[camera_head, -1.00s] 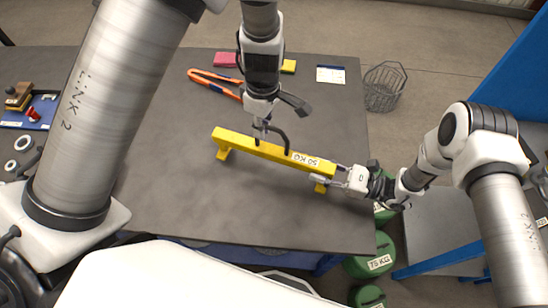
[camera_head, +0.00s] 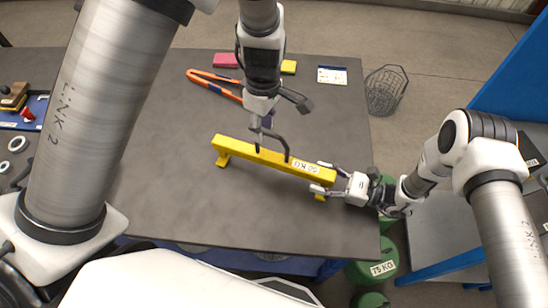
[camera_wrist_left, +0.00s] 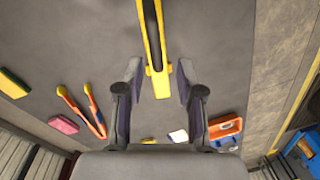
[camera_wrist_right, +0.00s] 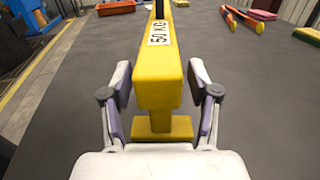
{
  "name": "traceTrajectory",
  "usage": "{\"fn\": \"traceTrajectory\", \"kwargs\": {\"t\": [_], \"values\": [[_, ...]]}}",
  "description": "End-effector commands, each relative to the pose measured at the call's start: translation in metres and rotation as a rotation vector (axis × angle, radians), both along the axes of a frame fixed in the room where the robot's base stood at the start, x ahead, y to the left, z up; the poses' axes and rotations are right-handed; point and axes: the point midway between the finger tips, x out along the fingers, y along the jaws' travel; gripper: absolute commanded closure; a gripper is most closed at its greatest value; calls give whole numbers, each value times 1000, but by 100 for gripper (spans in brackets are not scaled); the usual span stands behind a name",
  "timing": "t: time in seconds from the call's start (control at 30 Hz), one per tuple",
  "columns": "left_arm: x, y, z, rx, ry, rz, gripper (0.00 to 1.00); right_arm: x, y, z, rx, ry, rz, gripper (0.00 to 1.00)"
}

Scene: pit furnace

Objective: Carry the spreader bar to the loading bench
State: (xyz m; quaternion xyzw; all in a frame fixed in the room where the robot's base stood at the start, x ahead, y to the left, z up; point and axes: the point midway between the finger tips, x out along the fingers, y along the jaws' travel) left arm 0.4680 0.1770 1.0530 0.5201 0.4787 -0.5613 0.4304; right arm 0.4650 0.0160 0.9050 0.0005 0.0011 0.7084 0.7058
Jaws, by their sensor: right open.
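The yellow spreader bar (camera_head: 240,149), marked 50 KG, stands on its feet on the dark table (camera_head: 170,180), with a dark curved handle (camera_head: 280,139) on top. My left gripper (camera_head: 276,118) is open over the bar's middle, near the handle. In the left wrist view its fingers (camera_wrist_left: 157,85) stand apart with the bar (camera_wrist_left: 158,86) between them. My right gripper (camera_head: 322,177) is open at the bar's right end. In the right wrist view its fingers (camera_wrist_right: 159,95) flank the bar's end (camera_wrist_right: 158,80), with gaps showing on both sides.
An orange-handled tool (camera_head: 213,84), a pink block (camera_head: 225,60) and a yellow block (camera_head: 288,67) lie at the table's back. A wire basket (camera_head: 384,92) stands on the floor beyond the right edge. Green weights (camera_head: 372,270) and a blue-framed grey bench (camera_head: 430,235) are at the right.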

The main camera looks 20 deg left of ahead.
Motion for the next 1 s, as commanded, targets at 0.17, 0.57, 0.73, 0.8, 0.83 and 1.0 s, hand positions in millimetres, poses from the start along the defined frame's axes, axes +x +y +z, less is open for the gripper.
{"fn": "traceTrajectory", "kwargs": {"t": [0.17, 0.57, 0.73, 0.8, 0.83, 1.0], "values": [[5, -1, 48, 0, -6, -1, 63, 0, 0, 0, 0, 0, 0, 40], [7, -2, 91, 0, 0, 0, 63, 1, -14, 0, 0, 1, -3, 40], [8, -2, 91, 0, 0, 0, 63, 1, -54, 0, 1, 0, -7, 40], [8, -2, 91, 0, 0, 0, 63, 1, -73, 1, 1, -1, -6, 40], [8, -2, 91, 0, -1, 0, 63, 1, -80, 1, 1, -1, -6, 40], [8, -1, 91, 0, -1, 0, 63, 0, -112, 1, 1, -2, -3, 40]]}}
